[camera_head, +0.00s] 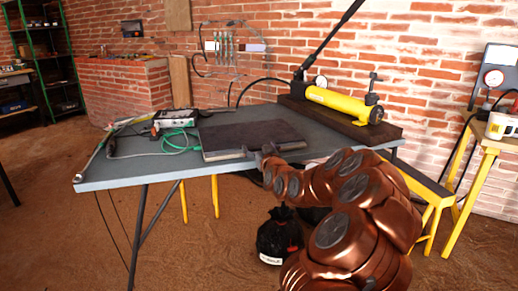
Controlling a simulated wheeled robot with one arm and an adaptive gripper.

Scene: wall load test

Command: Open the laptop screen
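The laptop (243,134) looks like a dark, flat slab lying shut on the grey table (130,169). Its front edge is near the table's front edge. My gripper (258,151) is at the front right part of the laptop, close to its front edge. The gripper is small and partly hidden by my copper-coloured arm, so I cannot tell whether its fingers are open or shut, or whether they touch the laptop.
A yellow hydraulic pump (345,103) stands on a dark board behind right. A device (176,118) with green cable (176,143) lies left of the laptop, beside a long wrench (100,158). A black bag (279,238) sits on the floor. A yellow stand (459,185) is at right.

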